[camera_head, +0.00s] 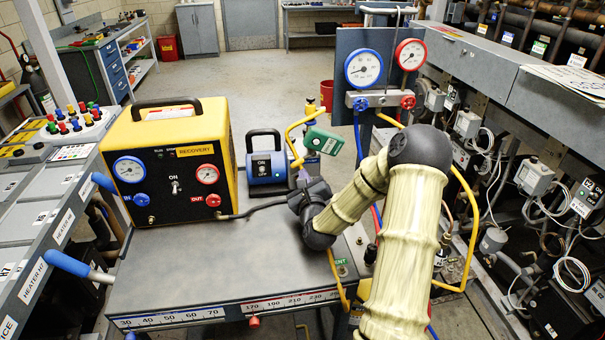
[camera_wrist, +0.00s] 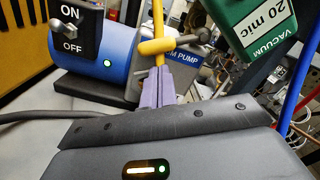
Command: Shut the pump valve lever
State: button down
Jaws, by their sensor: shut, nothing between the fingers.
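The blue vacuum pump (camera_head: 266,170) stands on the grey cart top, and its blue body (camera_wrist: 100,62) fills the upper left of the wrist view. A short yellow lever (camera_wrist: 172,44) lies crosswise, slightly tilted, at the yellow hose above the pump's right end. It is small in the head view (camera_head: 297,163). My gripper (camera_wrist: 158,75) is shut and empty, its purple fingers together just below the lever. I cannot tell whether they touch it. In the head view my gripper (camera_head: 299,180) is beside the pump's right side, partly hidden by my wrist.
The yellow recovery unit (camera_head: 172,160) stands left of the pump. A green vacuum gauge (camera_head: 323,140) hangs close above my gripper, also large in the wrist view (camera_wrist: 252,30). A black hose (camera_wrist: 50,115) crosses left of my fingers. The cart top's front left (camera_head: 180,275) is clear.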

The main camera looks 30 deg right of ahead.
jog(key=shift+w+a+r, duration=0.1)
jog(key=shift+w+r, duration=0.05)
jog(key=shift+r, duration=0.15)
jog(key=shift+w+a+r+m, duration=0.15)
jog(key=shift+a+r+m, duration=0.25)
jog(key=shift+m, duration=0.6)
jog(key=shift+w+a+r+m+h+p, duration=0.1)
jog(key=shift+a+r+m+p, duration=0.2)
jog(key=shift+m, duration=0.5)
jog(key=shift+w+a+r+m+h+p, duration=0.1)
jog(key=shift+r+m+p, duration=0.25)
jog(key=shift+m, duration=0.45)
jog(key=shift+a+r+m+h+p, duration=0.1)
jog(key=shift+a+r+m+p, duration=0.2)
jog(key=shift+m, duration=0.5)
jog(key=shift+d, duration=0.1)
